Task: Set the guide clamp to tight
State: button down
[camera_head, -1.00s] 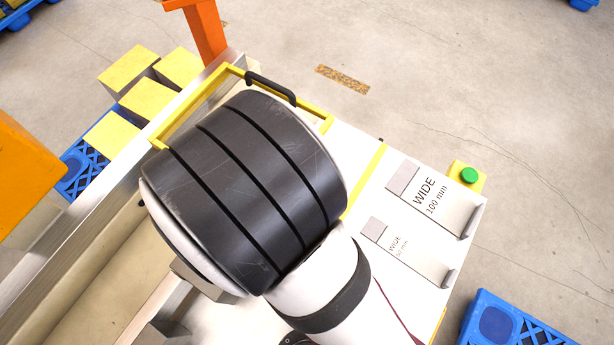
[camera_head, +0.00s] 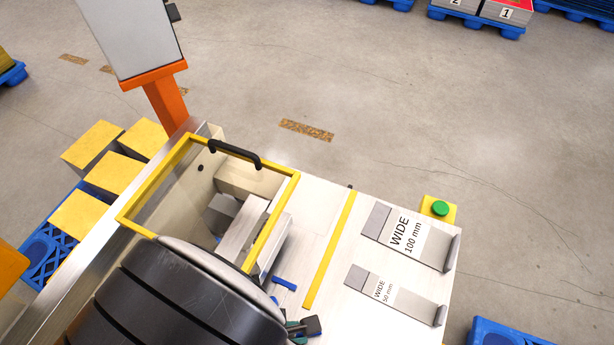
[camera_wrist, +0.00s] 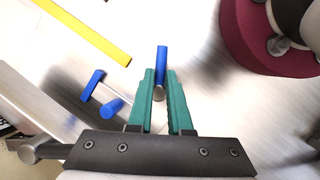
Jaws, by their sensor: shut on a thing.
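In the wrist view, my gripper (camera_wrist: 160,80) has its green fingers closed around a blue lever (camera_wrist: 161,60), which stands up between the fingertips. I take this lever to be the guide clamp's handle; no tight or loose marking is readable. A round grey metal end (camera_wrist: 159,93) shows between the fingers below it. A second blue handle (camera_wrist: 92,84) lies to the left, apart from the fingers. In the head view, a blue handle (camera_head: 284,284) shows on the white bench top, and my gripper (camera_head: 297,330) is mostly hidden by my arm.
A yellow-framed guard (camera_head: 274,235) with a black handle (camera_head: 234,154) stands beside the bench top. Plates marked WIDE 100 mm (camera_head: 420,247) and WIDE 50 mm (camera_head: 410,304) lie to the right. A green button (camera_head: 440,208) is beyond them. A yellow strip (camera_head: 330,250) crosses the bench.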

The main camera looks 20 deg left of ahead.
dwell(0.4)
jog(key=c, duration=0.8)
grip_release()
jog(key=shift+c, duration=0.2)
